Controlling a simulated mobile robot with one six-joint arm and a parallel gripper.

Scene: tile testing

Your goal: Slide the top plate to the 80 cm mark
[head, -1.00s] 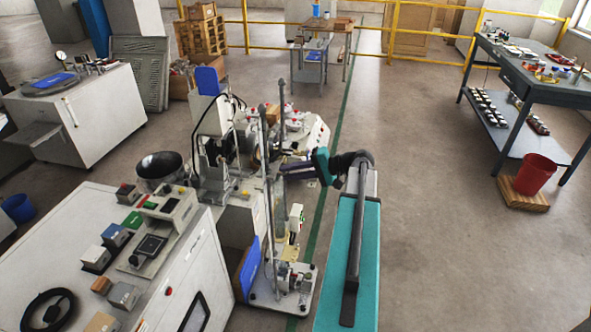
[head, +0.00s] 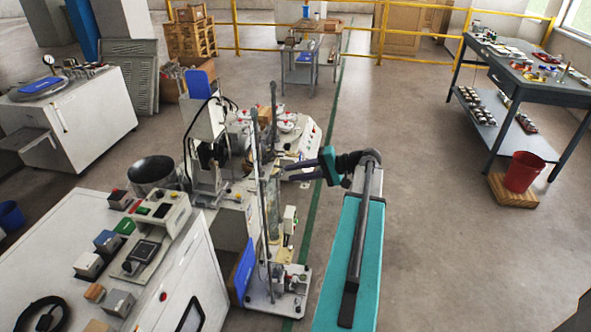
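A test stand (head: 262,290) with a pale base and tall upright rods (head: 255,150) stands left of my teal arm in the head view. A clear, greenish tube (head: 273,205) runs between the rods. I cannot pick out the top plate or the 80 cm mark; they are too small or hidden among the rods and machines behind. My gripper (head: 286,170) points left from my teal wrist, with its tip close to the right side of the rods, at about the height of the tube's upper part. I cannot tell whether it touches the stand or how its fingers are set.
A white cabinet (head: 95,285) with small boxes stands at left front. A white machine (head: 196,130) and a dark bowl (head: 153,170) crowd behind the stand. A blue board (head: 243,270) leans beside its base. The floor (head: 430,200) at right is open, up to a workbench and red bucket (head: 523,172).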

